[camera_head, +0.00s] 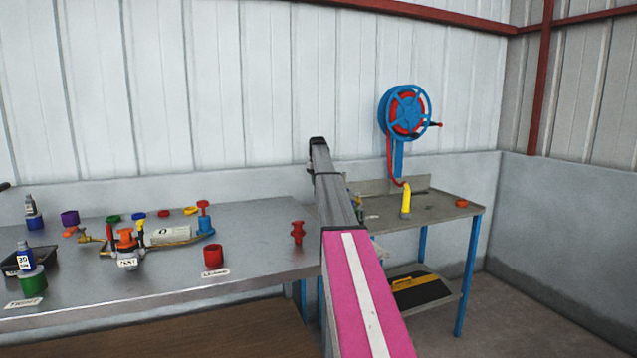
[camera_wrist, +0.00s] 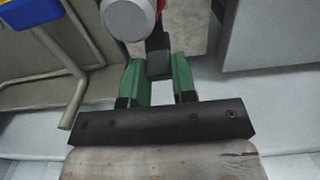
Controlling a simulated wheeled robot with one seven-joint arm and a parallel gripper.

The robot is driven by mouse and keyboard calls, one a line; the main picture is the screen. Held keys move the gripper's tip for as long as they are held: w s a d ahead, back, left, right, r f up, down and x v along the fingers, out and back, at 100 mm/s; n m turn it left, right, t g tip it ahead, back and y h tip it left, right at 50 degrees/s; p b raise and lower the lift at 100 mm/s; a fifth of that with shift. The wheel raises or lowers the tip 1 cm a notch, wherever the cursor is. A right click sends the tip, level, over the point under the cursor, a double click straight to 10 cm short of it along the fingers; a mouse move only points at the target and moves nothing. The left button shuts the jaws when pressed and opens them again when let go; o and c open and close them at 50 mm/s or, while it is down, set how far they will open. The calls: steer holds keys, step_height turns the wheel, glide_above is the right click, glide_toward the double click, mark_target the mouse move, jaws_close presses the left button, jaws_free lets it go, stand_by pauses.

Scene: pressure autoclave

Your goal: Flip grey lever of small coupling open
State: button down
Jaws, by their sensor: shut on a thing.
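In the wrist view, my gripper (camera_wrist: 158,78) has two green fingers closed on a dark grey block (camera_wrist: 158,64), which looks like the grey lever of the small coupling. The rest of the coupling is hidden or out of frame. In the head view, my own arm covers the gripper and the lever.
A blue-red hose reel (camera_head: 405,113) stands behind the small right table (camera_head: 440,208), with a yellow nozzle (camera_head: 405,202) and orange ring (camera_head: 461,203) there. The left bench (camera_head: 270,262) holds a red cup (camera_head: 213,256), red fitting (camera_head: 297,232) and several other parts.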

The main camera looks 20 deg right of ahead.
steer(key=shift+w+f+g, duration=0.2)
steer(key=shift+w+g, duration=0.3)
steer(key=shift+g, duration=0.1)
steer(key=c, duration=0.9)
jaws_free()
steer(key=shift+w+r, duration=0.25)
steer(key=shift+r, duration=1.6)
steer(key=shift+w+r, duration=0.2)
steer(key=shift+r, duration=1.65)
